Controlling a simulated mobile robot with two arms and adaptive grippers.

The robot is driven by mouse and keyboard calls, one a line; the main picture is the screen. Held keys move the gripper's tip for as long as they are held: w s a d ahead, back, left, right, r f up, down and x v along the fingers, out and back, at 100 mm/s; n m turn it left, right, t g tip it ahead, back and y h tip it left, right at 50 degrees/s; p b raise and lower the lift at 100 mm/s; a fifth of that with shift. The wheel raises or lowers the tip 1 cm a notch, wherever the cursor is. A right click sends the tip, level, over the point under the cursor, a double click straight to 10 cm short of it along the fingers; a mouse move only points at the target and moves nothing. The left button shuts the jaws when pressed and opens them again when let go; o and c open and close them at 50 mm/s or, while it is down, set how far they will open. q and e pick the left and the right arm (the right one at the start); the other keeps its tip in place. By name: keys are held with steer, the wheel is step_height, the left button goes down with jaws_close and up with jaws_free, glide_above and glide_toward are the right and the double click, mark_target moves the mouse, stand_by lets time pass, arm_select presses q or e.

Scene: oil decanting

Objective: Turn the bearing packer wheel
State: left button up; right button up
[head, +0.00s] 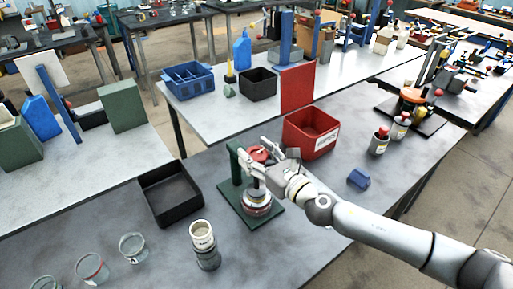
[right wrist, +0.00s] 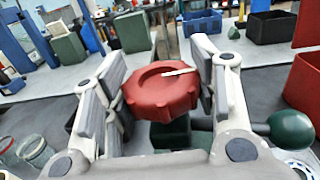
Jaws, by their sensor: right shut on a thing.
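The bearing packer (head: 233,191) stands on the grey table in the middle of the head view, with a green post and base plate. Its red wheel (head: 259,153) is at the top. The red wheel (right wrist: 162,90) fills the middle of the right wrist view, with a lobed rim and a pale pointer mark on its face. My right gripper (head: 257,160) is shut on the wheel, one finger on each side of the rim. A round metal part (head: 257,203) sits on the base plate below. My left gripper is not in view.
A black tray (head: 171,192) is left of the packer and a red bin (head: 312,135) is behind it to the right. A white-topped canister (head: 204,245) and clear cups (head: 133,247) stand in front. A blue object (head: 358,180) lies right of my arm.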

steer(key=m+t+h+p, duration=0.2)
steer(key=h+p, duration=0.1)
steer(key=shift+s+a+r+m, duration=0.1)
steer(key=shift+r+m, duration=0.1)
steer(key=shift+m, duration=0.1)
steer(key=shift+o, duration=0.2)
steer(key=shift+m+t+h+p, duration=0.35)
steer(key=shift+h+p, duration=0.2)
steer(key=shift+h, duration=0.25)
steer(key=m+h, duration=0.1)
steer(key=m+t+h, duration=0.1)
steer(key=h, duration=0.1)
steer(key=shift+f+m+p, duration=0.2)
steer(key=shift+m+p, duration=0.05)
steer(key=shift+p, duration=0.15)
steer(key=shift+c, duration=0.2)
steer(key=shift+o, duration=0.2)
steer(key=shift+m+h, duration=1.1)
steer(key=shift+h, duration=1)
steer(key=shift+c, duration=0.2)
steer(key=o, duration=1)
steer(key=shift+o, duration=0.2)
